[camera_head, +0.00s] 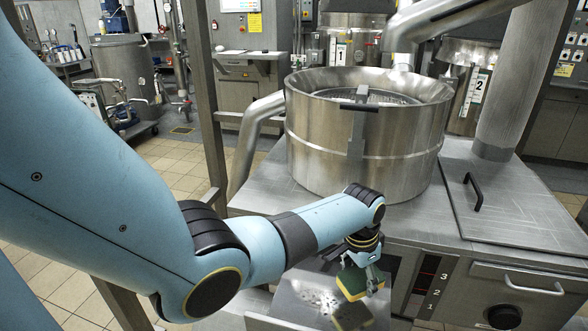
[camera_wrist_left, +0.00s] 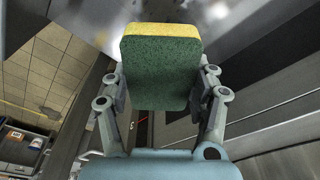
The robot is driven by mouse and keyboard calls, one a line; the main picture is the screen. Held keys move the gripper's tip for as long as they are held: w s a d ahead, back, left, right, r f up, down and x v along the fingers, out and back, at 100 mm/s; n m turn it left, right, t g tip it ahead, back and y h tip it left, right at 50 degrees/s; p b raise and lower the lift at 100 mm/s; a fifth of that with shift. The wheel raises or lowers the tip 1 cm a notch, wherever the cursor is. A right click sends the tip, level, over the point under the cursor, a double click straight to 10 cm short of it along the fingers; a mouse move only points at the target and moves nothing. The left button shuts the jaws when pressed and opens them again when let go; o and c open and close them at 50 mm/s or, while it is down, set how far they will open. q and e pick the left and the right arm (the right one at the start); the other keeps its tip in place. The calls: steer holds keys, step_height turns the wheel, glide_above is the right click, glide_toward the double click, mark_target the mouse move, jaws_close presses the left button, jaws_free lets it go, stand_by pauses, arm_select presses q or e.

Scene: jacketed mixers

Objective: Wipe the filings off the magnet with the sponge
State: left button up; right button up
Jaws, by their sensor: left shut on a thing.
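My left gripper (camera_head: 361,272) is shut on a sponge (camera_head: 352,284), green with a yellow layer. In the left wrist view the sponge (camera_wrist_left: 160,72) sits between the two fingers, its yellow edge away from the palm. Below it in the head view is a shiny metal plate (camera_head: 294,291), which appears to be the magnet, with dark specks like filings (camera_head: 320,299) on it. The sponge's reflection shows in the plate. The sponge is close above the plate; I cannot tell whether they touch. My right gripper is not in view.
A large steel vessel (camera_head: 365,150) stands on the steel bench behind my left gripper. A hatch with a black handle (camera_head: 474,191) lies to the right. A control front with a knob (camera_head: 504,317) and a bar handle (camera_head: 534,286) is at the lower right.

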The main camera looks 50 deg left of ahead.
arm_select(q)
steer(key=shift+s+r, duration=0.25)
steer(key=shift+r, duration=0.7)
steer(key=shift+w+f, duration=0.1)
